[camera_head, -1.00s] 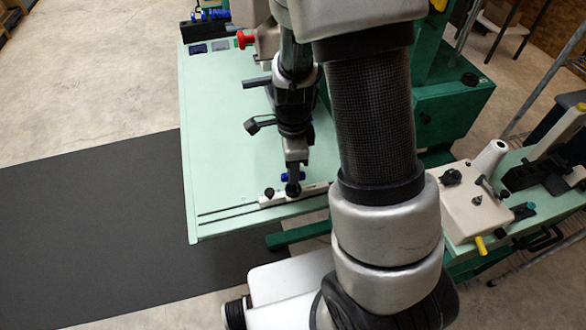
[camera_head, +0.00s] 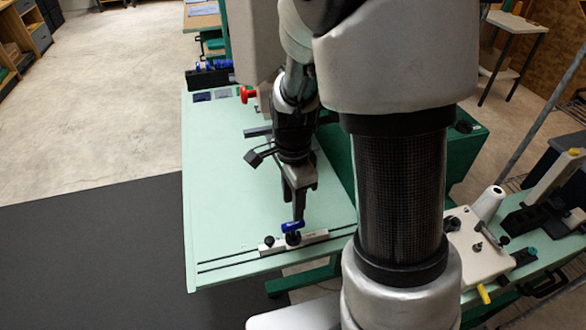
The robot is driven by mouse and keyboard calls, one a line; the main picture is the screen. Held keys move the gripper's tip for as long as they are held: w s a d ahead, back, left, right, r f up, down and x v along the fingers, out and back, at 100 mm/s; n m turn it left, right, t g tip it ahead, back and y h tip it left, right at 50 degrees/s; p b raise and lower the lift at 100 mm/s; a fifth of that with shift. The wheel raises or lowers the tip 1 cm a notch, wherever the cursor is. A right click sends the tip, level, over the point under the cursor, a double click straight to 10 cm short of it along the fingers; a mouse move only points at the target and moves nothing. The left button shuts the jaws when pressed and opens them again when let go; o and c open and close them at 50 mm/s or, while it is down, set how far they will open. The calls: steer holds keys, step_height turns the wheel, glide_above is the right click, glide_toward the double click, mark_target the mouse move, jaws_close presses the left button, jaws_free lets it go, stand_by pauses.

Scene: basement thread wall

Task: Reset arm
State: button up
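My gripper (camera_head: 298,212) points down over the front part of a pale green table (camera_head: 225,170). Its fingertips are at a small blue piece (camera_head: 292,227) on a white bar fixture (camera_head: 312,238) with black knobs. I cannot tell whether the fingers grip the blue piece, touch it or only stand in front of it. The finger gap is too small to make out. My forearm covers the right part of the table.
A red knob (camera_head: 247,94) and dark swatches (camera_head: 202,97) are at the table's far end. A white spool (camera_head: 489,201) stands on a machine at the right. A dark mat (camera_head: 90,250) covers the floor at the left. The table's left half is clear.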

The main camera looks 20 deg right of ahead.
steer(key=s+r+n+t+p, duration=0.2)
steer(key=s+r+n+p, duration=0.1)
steer(key=r, duration=0.7)
steer(key=s+r+n+t+p, duration=0.1)
steer(key=s+r+n+p, duration=0.2)
steer(key=s+r+n, duration=0.2)
steer(key=s+r+n+t+p, duration=0.2)
steer(key=r+n, duration=0.6)
steer(key=r, duration=0.7)
steer(key=shift+s+r+n+t+p, duration=0.3)
steer(key=shift+s+r+p, duration=0.15)
steer(key=shift+s, duration=0.45)
